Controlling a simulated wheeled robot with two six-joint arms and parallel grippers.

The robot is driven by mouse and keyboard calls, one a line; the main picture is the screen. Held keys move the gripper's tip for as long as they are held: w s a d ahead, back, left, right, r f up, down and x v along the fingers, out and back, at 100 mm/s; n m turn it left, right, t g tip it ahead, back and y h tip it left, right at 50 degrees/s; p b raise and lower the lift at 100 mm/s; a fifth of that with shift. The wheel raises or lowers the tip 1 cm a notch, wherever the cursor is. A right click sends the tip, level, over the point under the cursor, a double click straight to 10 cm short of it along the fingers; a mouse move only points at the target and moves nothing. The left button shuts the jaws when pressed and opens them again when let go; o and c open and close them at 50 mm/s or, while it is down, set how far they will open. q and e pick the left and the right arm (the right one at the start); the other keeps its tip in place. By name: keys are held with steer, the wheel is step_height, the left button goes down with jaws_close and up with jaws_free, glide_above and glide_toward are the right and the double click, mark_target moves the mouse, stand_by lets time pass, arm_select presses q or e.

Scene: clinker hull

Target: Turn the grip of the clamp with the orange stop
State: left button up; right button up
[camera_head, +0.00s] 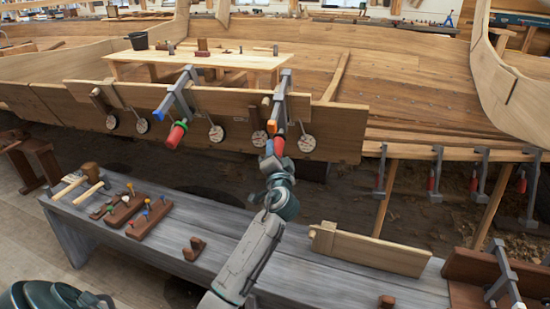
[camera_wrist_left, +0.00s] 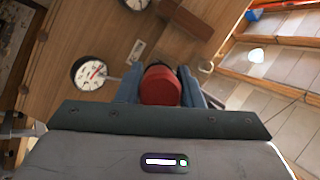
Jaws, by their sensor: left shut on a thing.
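The clamp with the orange stop (camera_head: 271,127) hangs on the wooden plank of the hull, its grey bar (camera_head: 280,98) pointing up and back. Its red grip (camera_head: 279,145) is at the lower end, mostly behind my gripper. My left gripper (camera_head: 276,149) is shut on this grip. In the left wrist view the red grip (camera_wrist_left: 160,85) sits between the two blue-grey fingers (camera_wrist_left: 160,92), its round end facing the camera. A second clamp with a blue stop (camera_head: 158,115) and a red grip (camera_head: 176,135) is to the left. My right gripper is not in view.
Round dial gauges (camera_head: 307,143) hang on the plank beside the clamps; one gauge (camera_wrist_left: 90,73) is close left of the fingers in the wrist view. A grey bench (camera_head: 200,215) below carries mallets, wooden racks and a board (camera_head: 370,250). More clamps (camera_head: 437,175) hang at right.

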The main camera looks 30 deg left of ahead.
arm_select(q)
steer(key=shift+f, duration=0.2)
steer(key=shift+m+b, duration=0.3)
steer(key=shift+r+m+y, duration=0.1)
steer(key=shift+m+y, duration=0.2)
steer(key=shift+y, duration=0.1)
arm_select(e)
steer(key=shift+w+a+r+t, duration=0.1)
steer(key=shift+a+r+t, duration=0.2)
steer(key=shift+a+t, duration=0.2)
arm_select(q)
steer(key=o, duration=1)
steer(key=shift+r, duration=0.1)
steer(key=shift+s+d, duration=0.1)
